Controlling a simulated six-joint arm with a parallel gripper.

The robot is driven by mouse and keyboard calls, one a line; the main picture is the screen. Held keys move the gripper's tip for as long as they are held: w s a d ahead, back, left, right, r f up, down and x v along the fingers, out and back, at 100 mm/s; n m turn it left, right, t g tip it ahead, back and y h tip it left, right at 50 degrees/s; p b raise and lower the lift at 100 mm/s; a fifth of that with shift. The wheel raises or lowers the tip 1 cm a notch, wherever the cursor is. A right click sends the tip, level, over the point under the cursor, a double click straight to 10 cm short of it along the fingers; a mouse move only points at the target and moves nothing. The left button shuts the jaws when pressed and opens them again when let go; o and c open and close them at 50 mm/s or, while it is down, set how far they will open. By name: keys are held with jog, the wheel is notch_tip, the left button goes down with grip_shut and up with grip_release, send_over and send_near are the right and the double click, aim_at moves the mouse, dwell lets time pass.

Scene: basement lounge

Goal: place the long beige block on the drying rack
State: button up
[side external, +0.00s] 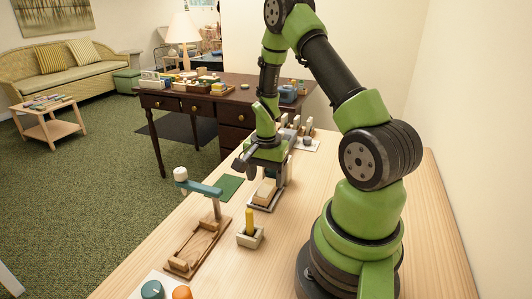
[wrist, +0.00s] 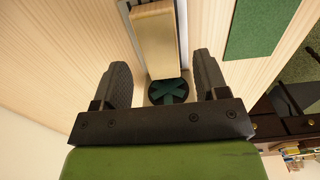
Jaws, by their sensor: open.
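The long beige block (side external: 265,192) lies lengthwise on a pale, grey-edged rack or tray (side external: 262,208), which I take to be the drying rack. In the wrist view, the block (wrist: 155,40) extends away from my gripper, with the rack's grey edge (wrist: 127,22) to its left. My gripper (wrist: 161,66) is open, its two dark fingers apart on either side of the block's near end. In the side view, my gripper (side external: 262,170) is low over the far end of the rack.
A dark disc with a teal cross (wrist: 168,91) sits at the block's near end. Small items (side external: 306,138) stand behind.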

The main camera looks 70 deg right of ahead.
aim_at(266, 188)
jog(key=a+r+n+t, duration=0.25)
jog(key=a+r, duration=0.25)
jog(key=r, duration=0.5)
jog(key=a+r+n+t, duration=0.1)
jog(key=a+r+n, duration=0.25)
jog(key=r, duration=0.65)
jog(key=s+a+r+n+t+y, duration=0.1)
jog(key=s+a+r+n+t, duration=0.1)
jog(key=a, duration=0.4)
jog(key=s+a+r+n+t+y, duration=0.1)
jog(key=s+a+r+n, duration=0.3)
jog(key=s+a+n, duration=0.1)
jog(key=shift+s+a+r+n+t, duration=0.2)
jog(key=shift+s+a+n+t, duration=0.2)
jog(key=shift+n, duration=0.1)
